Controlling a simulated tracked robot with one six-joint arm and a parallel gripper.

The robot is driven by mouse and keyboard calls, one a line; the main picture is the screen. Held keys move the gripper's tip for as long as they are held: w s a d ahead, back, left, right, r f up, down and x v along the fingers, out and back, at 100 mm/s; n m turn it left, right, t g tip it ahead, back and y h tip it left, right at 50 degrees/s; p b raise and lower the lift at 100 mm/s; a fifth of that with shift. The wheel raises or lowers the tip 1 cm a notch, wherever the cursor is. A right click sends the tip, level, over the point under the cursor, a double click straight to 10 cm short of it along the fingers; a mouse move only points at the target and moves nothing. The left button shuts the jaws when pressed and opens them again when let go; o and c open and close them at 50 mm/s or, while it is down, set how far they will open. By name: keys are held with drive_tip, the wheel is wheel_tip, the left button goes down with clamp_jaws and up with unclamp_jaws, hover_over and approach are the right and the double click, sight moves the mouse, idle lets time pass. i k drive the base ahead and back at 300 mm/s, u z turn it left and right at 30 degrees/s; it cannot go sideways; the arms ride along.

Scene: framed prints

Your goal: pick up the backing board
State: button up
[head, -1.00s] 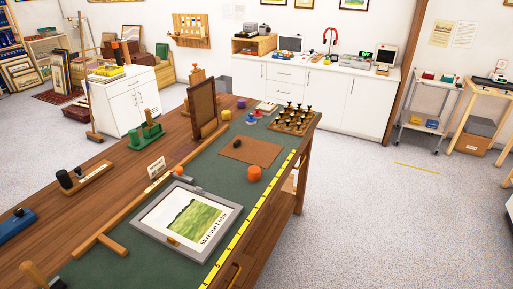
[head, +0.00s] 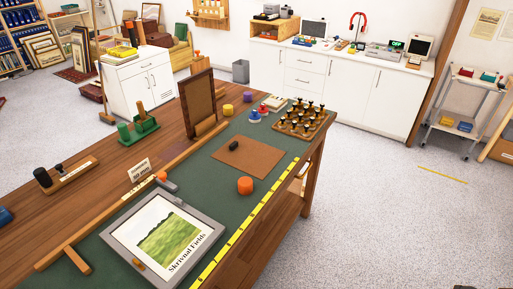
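An upright brown board (head: 198,103), which looks like the backing board, stands on edge in a low wooden holder (head: 207,127) on the workbench, behind the green mat. A flat brown sheet (head: 248,160) lies on the mat with a small black object (head: 234,146) on it; I cannot tell whether it is a board or a pad. A grey-framed print of a green field (head: 165,235) lies face up at the near end of the mat. My gripper is not in view.
A rack of several black-topped tools (head: 301,119) stands at the bench's far right corner. A wooden bar (head: 130,203) lies along the mat's left edge.

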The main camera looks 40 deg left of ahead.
sight(255, 158)
drive_tip(key=i, duration=2.4)
drive_tip(key=u, duration=2.7)
